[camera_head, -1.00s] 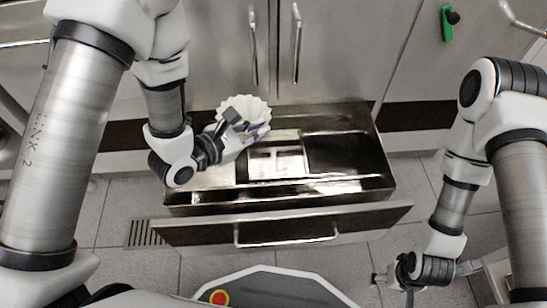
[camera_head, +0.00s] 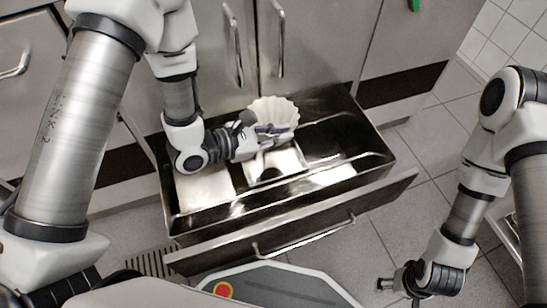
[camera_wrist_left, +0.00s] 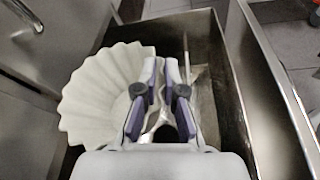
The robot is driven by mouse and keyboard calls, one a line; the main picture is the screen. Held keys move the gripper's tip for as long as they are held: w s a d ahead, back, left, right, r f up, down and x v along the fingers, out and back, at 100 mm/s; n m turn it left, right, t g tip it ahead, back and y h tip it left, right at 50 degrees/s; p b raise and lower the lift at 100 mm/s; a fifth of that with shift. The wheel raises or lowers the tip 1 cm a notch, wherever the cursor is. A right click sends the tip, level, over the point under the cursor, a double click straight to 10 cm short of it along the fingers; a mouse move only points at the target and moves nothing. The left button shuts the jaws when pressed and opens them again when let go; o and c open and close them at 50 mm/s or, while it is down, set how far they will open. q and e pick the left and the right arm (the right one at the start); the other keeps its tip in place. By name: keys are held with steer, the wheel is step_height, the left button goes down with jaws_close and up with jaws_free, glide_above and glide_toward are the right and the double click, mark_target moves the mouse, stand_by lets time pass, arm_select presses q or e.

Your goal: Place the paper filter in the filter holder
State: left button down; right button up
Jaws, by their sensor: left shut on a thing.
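The paper filter (camera_head: 272,108) is a white, fluted cup above the open drawer in the head view. It also shows in the left wrist view (camera_wrist_left: 95,98), spread out left of the fingers. My left gripper (camera_head: 285,136) is shut on the filter's near side; in the wrist view its fingers (camera_wrist_left: 160,95) are close together at the filter's right edge. My right gripper (camera_head: 385,284) hangs low at the lower right, away from the filter, and is too small to tell open or shut. I cannot make out the filter holder in either view.
The open steel drawer (camera_head: 345,105) has dark walls, a divider and bright flat patches inside. Its front panel has a bar handle (camera_head: 305,238). Closed cabinet doors with handles (camera_head: 277,40) stand behind. The tiled floor (camera_head: 420,150) right of the drawer is clear.

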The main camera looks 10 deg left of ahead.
arm_select(q)
steer(key=shift+w+a+f, duration=0.1)
steer(key=shift+a+f, duration=0.05)
steer(key=shift+f, duration=0.3)
steer(key=shift+w+a+f, duration=0.1)
steer(key=shift+a+f, duration=0.05)
steer(key=shift+f, duration=0.25)
step_height(320, 180, down, 10)
steer(key=b, duration=0.7)
steer(key=shift+r, duration=0.2)
steer(key=c, duration=1.3)
jaws_free()
steer(key=shift+f, duration=0.1)
steer(key=shift+o, duration=0.2)
